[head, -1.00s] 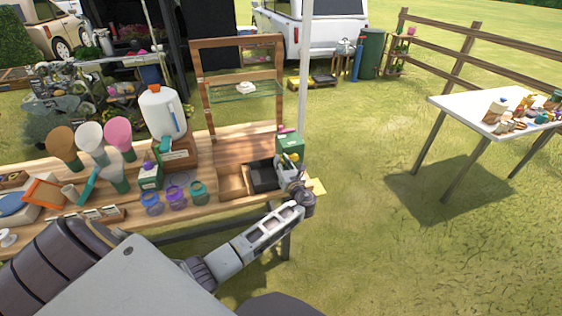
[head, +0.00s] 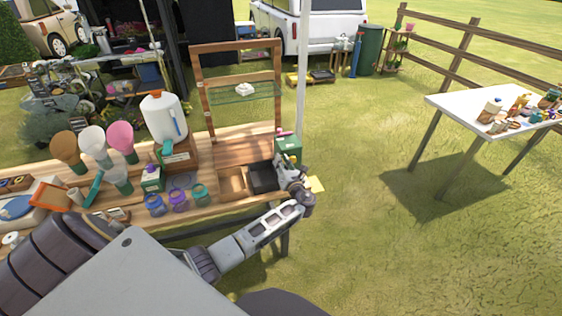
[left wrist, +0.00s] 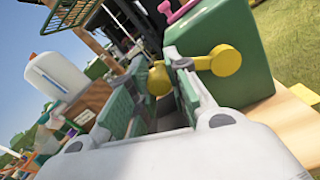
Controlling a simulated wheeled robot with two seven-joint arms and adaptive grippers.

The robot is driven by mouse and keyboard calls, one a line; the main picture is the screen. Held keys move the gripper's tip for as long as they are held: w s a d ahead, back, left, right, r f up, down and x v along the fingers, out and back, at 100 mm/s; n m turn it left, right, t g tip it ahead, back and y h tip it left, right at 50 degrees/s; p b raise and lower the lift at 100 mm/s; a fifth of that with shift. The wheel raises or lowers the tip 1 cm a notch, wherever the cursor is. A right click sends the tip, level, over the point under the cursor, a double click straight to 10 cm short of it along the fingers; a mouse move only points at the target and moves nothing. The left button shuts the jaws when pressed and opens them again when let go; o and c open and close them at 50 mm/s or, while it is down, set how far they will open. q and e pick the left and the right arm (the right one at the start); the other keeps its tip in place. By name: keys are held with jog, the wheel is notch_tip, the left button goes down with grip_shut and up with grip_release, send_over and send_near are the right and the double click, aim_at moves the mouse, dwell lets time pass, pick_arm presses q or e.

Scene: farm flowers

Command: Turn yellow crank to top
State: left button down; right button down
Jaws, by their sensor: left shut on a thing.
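The green box (head: 289,146) stands at the right end of the wooden table. It fills the upper right of the left wrist view (left wrist: 222,28), with a pink handle on top. The yellow crank (left wrist: 225,60) is on its near face, its arm pointing left in that view to a round knob between my fingers. My left gripper (head: 295,187) is at the box's front in the head view. Its green-padded fingers (left wrist: 155,92) are closed around the crank's knob end. The crank is hidden or too small to tell in the head view. My right gripper is out of view.
A dark tray (head: 263,177), colored jars (head: 178,201) and a white jug (head: 163,118) are on the wooden table left of my gripper. A pale pole (head: 302,75) rises behind the box. Grass is open to the right, before a white table (head: 475,106).

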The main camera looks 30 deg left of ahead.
pick_arm(q)
jog(key=shift+r, duration=0.1)
jog(key=c, duration=1.3)
grip_release()
jog(key=shift+d, duration=0.1)
jog(key=v, duration=1.2)
jog(key=shift+n, duration=0.3)
